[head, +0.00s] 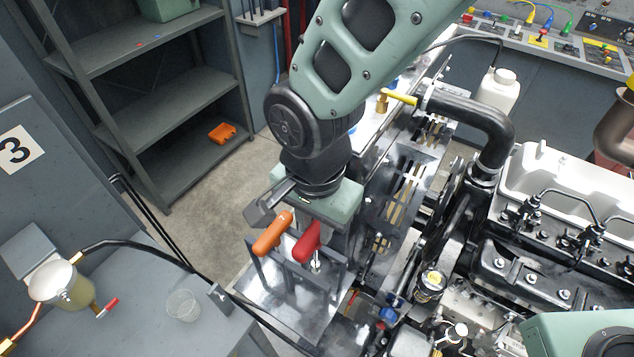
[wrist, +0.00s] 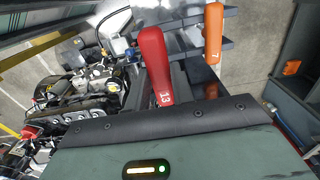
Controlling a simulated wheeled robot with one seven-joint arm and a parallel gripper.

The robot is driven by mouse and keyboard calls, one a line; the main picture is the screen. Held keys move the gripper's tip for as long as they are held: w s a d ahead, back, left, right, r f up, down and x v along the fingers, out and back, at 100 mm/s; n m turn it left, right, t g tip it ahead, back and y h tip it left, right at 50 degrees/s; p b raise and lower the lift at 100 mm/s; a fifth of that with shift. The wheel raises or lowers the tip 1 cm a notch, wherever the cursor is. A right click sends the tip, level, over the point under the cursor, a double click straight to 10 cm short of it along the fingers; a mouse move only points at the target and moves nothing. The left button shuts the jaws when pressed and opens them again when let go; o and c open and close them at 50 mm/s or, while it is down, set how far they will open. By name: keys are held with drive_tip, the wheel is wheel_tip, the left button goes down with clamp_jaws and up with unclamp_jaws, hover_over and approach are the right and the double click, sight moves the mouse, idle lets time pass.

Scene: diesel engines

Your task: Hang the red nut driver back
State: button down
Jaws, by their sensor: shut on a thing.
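The red nut driver (head: 306,243) is at my gripper (head: 317,226), just below the gripper's green body, with its handle tilted. My gripper is shut on it; the fingertips are mostly hidden. In the wrist view the red handle (wrist: 156,62) carries the number 13 and rises from the gripper's edge. An orange nut driver (head: 272,233) stands close on the left in the head view; in the wrist view its handle (wrist: 213,34) is marked 7. Both are at a grey metal rack (head: 258,265). Whether the red driver touches the rack is not clear.
A diesel engine (head: 560,265) fills the right side. A bench with a clear cup (head: 184,304) and a fluid jar (head: 68,287) is at lower left. Shelves (head: 150,100) stand behind on the left. The orange driver leaves little room beside the red one.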

sight(316, 240)
drive_tip(key=shift+f+b, duration=1.95)
drive_tip(key=shift+f, duration=2.25)
drive_tip(key=c, duration=0.8)
unclamp_jaws()
drive_tip(key=shift+o, duration=0.2)
drive_tip(key=shift+r, duration=0.25)
drive_tip(key=shift+r+p, duration=1.4)
drive_tip(key=shift+r, duration=0.05)
drive_tip(key=shift+r, duration=0.1)
